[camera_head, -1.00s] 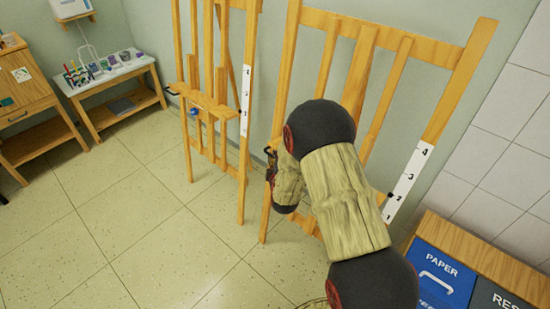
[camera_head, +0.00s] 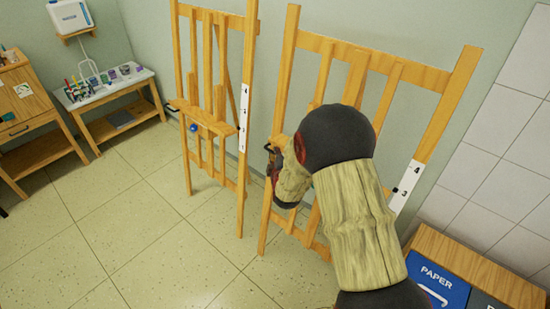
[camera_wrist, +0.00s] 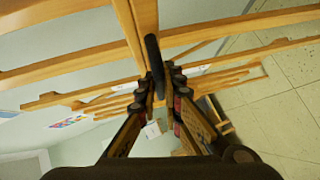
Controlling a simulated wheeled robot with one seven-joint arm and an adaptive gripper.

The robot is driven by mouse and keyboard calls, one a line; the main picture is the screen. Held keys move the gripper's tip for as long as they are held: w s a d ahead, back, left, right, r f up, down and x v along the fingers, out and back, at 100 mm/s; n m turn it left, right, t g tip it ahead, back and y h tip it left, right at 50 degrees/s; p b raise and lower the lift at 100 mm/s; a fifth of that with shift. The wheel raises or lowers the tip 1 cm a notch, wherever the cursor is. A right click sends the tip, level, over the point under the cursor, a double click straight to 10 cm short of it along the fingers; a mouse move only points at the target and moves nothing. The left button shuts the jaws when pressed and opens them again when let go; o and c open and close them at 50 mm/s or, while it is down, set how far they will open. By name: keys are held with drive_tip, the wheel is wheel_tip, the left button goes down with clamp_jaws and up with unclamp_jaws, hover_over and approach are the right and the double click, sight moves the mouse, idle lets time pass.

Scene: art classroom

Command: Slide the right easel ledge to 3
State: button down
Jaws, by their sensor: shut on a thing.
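The right easel (camera_head: 440,76) is a wooden frame with a white number strip (camera_head: 401,197) on its right post. The 4 and 3 show; my arm hides the strip's lower part. A small black pointer (camera_head: 395,190) sits beside the strip, level with or slightly above the 3. My arm hides most of the ledge. My gripper (camera_head: 273,160) is at the easel's left post. In the wrist view, my gripper (camera_wrist: 166,80) is shut on the black handle (camera_wrist: 154,55), which stands out in front of the wooden bars.
The left easel (camera_head: 249,60) stands close by, with its own ledge (camera_head: 215,124), blue ball (camera_head: 193,127) and number strip (camera_head: 245,115). A wooden bin unit (camera_head: 480,262) marked PAPER is at lower right. A paint table (camera_head: 105,87) is at far left. The tiled floor in front is clear.

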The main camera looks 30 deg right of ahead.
drive_tip(key=shift+r, duration=0.15)
drive_tip(key=c, duration=1.9)
unclamp_jaws()
drive_tip(key=v, duration=1.2)
drive_tip(key=shift+w, duration=0.1)
